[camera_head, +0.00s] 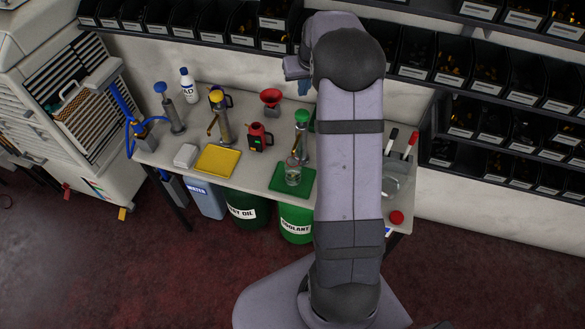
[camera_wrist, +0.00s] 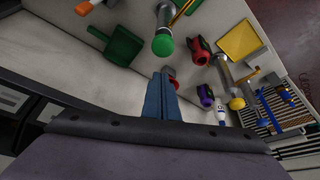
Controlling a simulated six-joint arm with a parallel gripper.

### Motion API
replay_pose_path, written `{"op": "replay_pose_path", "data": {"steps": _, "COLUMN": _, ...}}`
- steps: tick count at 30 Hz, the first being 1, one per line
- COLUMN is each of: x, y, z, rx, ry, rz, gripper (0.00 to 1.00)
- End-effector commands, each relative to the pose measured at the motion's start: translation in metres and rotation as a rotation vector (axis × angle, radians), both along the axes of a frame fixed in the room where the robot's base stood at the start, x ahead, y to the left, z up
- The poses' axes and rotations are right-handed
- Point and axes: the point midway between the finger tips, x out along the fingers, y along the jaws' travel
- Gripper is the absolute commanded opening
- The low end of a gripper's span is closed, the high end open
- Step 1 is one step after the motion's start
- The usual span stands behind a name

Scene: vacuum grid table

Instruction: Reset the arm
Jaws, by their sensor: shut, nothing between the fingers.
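My arm rises through the right middle of the head view and bends at the top, with its wrist pointing left towards the back wall. My gripper (camera_wrist: 162,76) shows in the wrist view as two blue fingers close together, shut with nothing between them. In the head view only a small blue part of my gripper (camera_head: 303,88) shows beside the upper arm, above the back edge of the bench. It touches no object that I can see. The bench (camera_head: 245,180) lies below it; my arm hides part of the bench's right side.
On the bench stand a yellow tray (camera_head: 217,161), a green tray (camera_head: 293,181) with a clear beaker (camera_head: 293,174), a red jug (camera_head: 259,138), a red funnel (camera_head: 271,99), pumps and a white bottle (camera_head: 187,85). Bin shelves (camera_head: 440,60) line the wall behind. Labelled buckets (camera_head: 247,209) stand below.

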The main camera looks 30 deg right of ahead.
Motion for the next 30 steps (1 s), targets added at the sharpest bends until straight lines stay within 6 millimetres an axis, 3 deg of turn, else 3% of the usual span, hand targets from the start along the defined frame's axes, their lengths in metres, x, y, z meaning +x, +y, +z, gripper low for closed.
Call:
{"op": "replay_pose_path", "data": {"steps": 14, "x": -0.004, "y": 0.001, "z": -0.003, "rx": 0.034, "ry": 0.005, "rz": -0.079, "gripper": 0.0}}
{"op": "replay_pose_path", "data": {"steps": 19, "x": -0.061, "y": 0.024, "z": -0.057, "rx": 0.103, "ry": 0.161, "rz": -0.138, "gripper": 0.0}}
{"op": "replay_pose_path", "data": {"steps": 22, "x": -0.113, "y": 0.046, "z": -0.086, "rx": 0.146, "ry": 0.28, "rz": -0.165, "gripper": 0.0}}
{"op": "replay_pose_path", "data": {"steps": 26, "x": -0.179, "y": 0.082, "z": -0.098, "rx": 0.179, "ry": 0.402, "rz": -0.172, "gripper": 0.0}}
{"op": "replay_pose_path", "data": {"steps": 30, "x": -0.243, "y": 0.127, "z": -0.096, "rx": 0.182, "ry": 0.502, "rz": -0.122, "gripper": 0.0}}
